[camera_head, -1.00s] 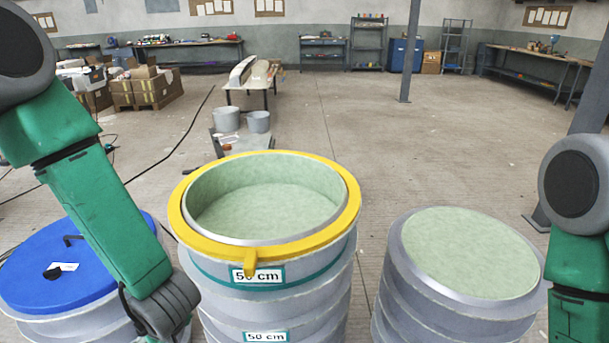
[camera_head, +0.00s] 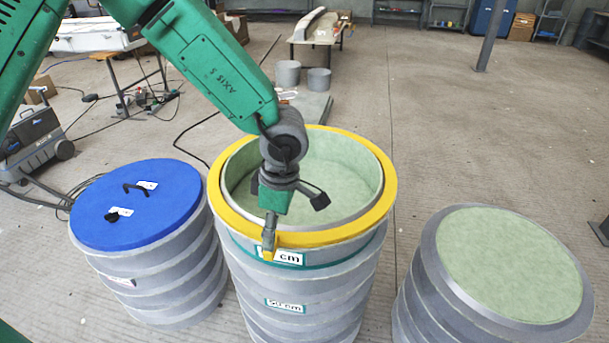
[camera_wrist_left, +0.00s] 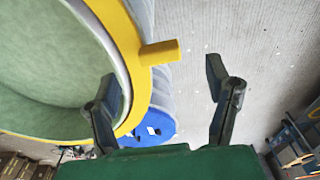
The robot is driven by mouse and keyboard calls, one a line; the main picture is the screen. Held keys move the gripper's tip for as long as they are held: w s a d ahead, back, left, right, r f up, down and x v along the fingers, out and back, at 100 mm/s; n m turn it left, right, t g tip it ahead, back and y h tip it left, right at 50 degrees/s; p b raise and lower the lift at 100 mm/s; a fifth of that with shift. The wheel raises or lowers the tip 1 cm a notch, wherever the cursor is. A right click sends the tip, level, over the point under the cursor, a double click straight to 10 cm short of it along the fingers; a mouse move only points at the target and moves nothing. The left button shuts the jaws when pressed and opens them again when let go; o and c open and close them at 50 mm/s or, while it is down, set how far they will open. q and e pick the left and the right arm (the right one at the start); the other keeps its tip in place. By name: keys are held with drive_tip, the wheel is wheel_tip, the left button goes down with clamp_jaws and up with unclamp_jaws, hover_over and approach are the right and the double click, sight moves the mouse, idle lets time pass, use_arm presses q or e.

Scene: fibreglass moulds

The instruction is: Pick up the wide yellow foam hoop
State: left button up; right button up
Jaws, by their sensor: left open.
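The wide yellow foam hoop (camera_head: 385,195) lies around the top rim of the middle grey mould stack (camera_head: 310,315). A short yellow tab sticks out from its front, partly hidden by my gripper in the head view. In the left wrist view the hoop (camera_wrist_left: 128,50) curves down the left side and its tab (camera_wrist_left: 160,52) points right. My left gripper (camera_head: 269,238) reaches down over the front of the hoop, beside the tab. Its fingers (camera_wrist_left: 160,76) are spread, with the tab ahead in the gap between them; I cannot tell whether they touch it. My right gripper is out of view.
A blue-lidded mould stack (camera_head: 160,225) stands at the left, close to the middle one. A pale-green-topped mould stack (camera_head: 505,265) stands at the right. Grey buckets (camera_head: 319,80) are behind. The floor between the middle and right stacks is clear.

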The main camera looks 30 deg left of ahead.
use_arm(q)
drive_tip(key=shift+a+f, duration=0.35)
drive_tip(key=shift+f, duration=0.4)
drive_tip(key=f, duration=0.2)
drive_tip(key=a+f, duration=0.1)
drive_tip(key=f, duration=0.1)
drive_tip(key=shift+f, duration=0.15)
drive_tip(key=shift+d+f, duration=0.1)
drive_tip(key=shift+f, duration=0.3)
drive_tip(key=shift+s, duration=0.15)
drive_tip(key=c, duration=1.1)
drive_tip(key=shift+c, duration=0.7)
